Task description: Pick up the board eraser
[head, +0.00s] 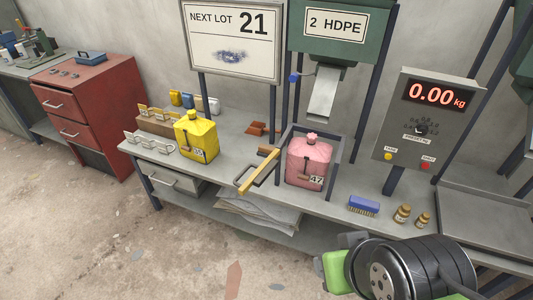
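A blue block with a tan, bristle-like underside (363,205) lies on the front part of the grey bench, right of the pink jug. It is the thing most like a board eraser, though it could be a brush. My gripper (338,265) is at the lower right, in front of the bench edge and nearer the camera than the blue block. Its green and grey parts show beside my black wrist, apart from the block. Its fingertips are not clear, so I cannot tell whether it is open or shut.
A pink jug (308,163) stands in a dark frame left of the block. A scale display (431,120) rises behind. A yellow-handled tool (258,171) and yellow jug (196,137) are farther left.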

